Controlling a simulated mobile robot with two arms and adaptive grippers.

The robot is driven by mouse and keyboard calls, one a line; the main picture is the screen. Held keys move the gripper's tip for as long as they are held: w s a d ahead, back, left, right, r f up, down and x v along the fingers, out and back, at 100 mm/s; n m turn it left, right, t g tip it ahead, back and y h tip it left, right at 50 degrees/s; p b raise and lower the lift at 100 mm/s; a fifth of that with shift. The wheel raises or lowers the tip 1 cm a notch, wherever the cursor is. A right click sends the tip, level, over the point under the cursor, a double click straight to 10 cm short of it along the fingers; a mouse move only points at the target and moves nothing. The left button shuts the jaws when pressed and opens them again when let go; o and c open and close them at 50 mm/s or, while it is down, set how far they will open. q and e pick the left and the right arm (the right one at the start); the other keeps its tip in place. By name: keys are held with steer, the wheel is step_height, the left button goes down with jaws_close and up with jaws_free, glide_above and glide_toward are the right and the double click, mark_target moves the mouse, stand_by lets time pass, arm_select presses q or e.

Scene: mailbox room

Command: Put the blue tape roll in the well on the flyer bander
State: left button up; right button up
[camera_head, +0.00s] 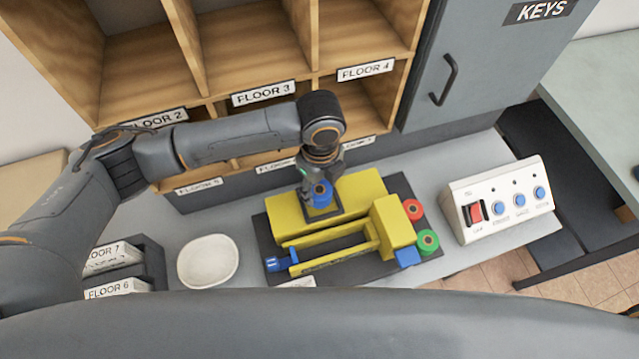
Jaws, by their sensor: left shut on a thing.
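The flyer bander (355,198) is a yellow machine on a dark base plate in the middle of the counter. My left gripper (321,199) points down over the left part of its top. It is shut on the blue tape roll (321,190), which is partly hidden by the fingers. A dark square part lies right below the roll on the bander's top. I cannot tell whether the roll touches it. My right gripper is not in view.
Red (412,209) and green (428,241) rolls sit at the bander's right side. A white dish (208,260) and a dark rack of floor labels (150,262) stand left. A white button box (503,200) stands right. Wooden cubbies (260,50) and a grey key cabinet (470,60) rise behind.

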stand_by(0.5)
arm_select(q)
steer(key=shift+f+p, duration=0.1)
steer(key=shift+p, duration=0.25)
steer(key=shift+f, duration=0.1)
steer(key=shift+f, duration=0.65)
steer(key=shift+f, duration=0.2)
